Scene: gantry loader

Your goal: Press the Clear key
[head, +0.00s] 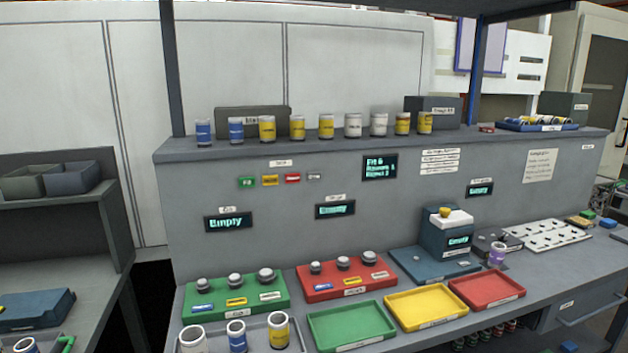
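A row of small keys is on the grey upright panel: a green key (247,182), a yellow key (270,180), a red key (292,178) and a grey key (314,176). The lettering on most of them is too small to read, so I cannot tell for sure which one is Clear. A display (380,167) to their right shows several lines of cyan text. Neither of my grippers is in view, and nothing covers the keys.
Cans stand on the ledge (340,141) above the keys. Below, a green rack (232,310) and a red rack (322,291) hold knobbed pieces. Green (352,330), yellow (427,309) and red (488,292) trays lie on the bench.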

